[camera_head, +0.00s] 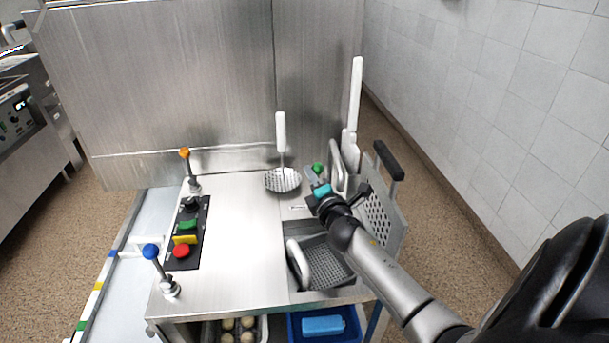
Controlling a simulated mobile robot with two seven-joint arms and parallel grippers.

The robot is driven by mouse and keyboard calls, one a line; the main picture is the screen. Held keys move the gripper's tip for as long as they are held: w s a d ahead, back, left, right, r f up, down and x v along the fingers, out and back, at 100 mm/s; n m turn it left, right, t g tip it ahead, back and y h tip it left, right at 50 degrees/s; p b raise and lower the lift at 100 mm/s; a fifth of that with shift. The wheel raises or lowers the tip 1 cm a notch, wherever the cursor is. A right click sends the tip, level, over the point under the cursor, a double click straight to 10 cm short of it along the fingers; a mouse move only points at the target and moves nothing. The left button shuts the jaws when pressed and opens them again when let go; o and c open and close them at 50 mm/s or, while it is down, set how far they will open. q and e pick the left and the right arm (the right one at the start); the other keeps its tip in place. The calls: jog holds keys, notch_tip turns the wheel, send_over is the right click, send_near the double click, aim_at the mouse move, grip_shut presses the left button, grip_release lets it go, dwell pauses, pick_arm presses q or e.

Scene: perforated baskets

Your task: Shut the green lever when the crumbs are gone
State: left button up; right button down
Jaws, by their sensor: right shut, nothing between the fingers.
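The green lever's ball knob (318,168) shows at the back right of the steel worktop, its lower part hidden behind my right gripper. My right gripper (315,178) is shut and empty, just in front of the green knob. I cannot tell whether it touches the lever. A perforated basket (328,262) sits in the recess at the front right, below my right arm. I make out no crumbs in it, but my arm hides part of the recess. My left gripper is not in view.
A skimmer (283,180) lies left of my right gripper. A long white-handled tool (354,95) and a tilted perforated basket (381,222) stand right. An orange lever (185,154), blue lever (151,252) and button panel (188,232) are left. The worktop's middle is clear.

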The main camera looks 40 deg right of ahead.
jog(key=shift+a, duration=0.1)
jog(key=v, duration=0.7)
jog(key=shift+s+p, duration=0.25)
jog(key=shift+p, duration=0.2)
dwell(0.6)
